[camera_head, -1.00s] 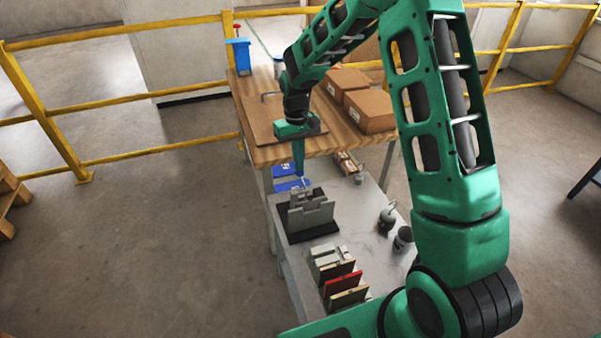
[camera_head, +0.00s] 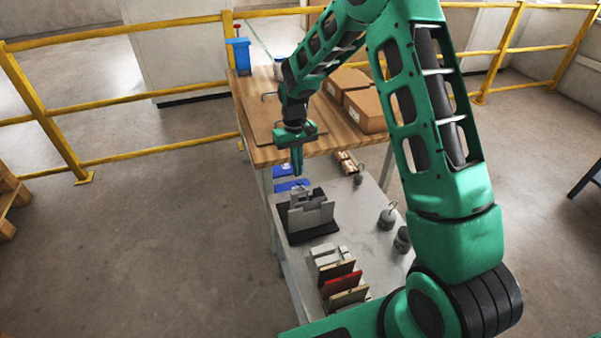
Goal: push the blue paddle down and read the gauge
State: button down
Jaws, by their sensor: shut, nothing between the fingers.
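My gripper (camera_head: 298,172) points down with its fingers together and empty. In the picture it is just above a grey block-like device (camera_head: 311,217) on a dark base, on the grey bench (camera_head: 350,235); I cannot tell whether it touches the device. Flat blue pieces lie behind the device: one (camera_head: 291,186) by the fingertips and another (camera_head: 282,171) farther back. I cannot tell whether either is the paddle. A blue object (camera_head: 238,54) also stands on the wooden table. I cannot make out a gauge face.
Upright tiles, one red (camera_head: 342,283), stand at the bench's near end. Grey weights with hooks (camera_head: 387,219) stand at right. Cardboard boxes (camera_head: 368,109) sit on the wooden table (camera_head: 262,154) behind. Yellow railings (camera_head: 150,151) run behind and left.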

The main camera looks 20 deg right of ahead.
jog(key=shift+w+r, duration=0.25)
jog(key=shift+w, duration=0.55)
notch_tip(320, 180, up, 11)
jog(key=w, duration=0.1)
jog(key=shift+f, duration=0.15)
jog(key=shift+w+a, duration=0.1)
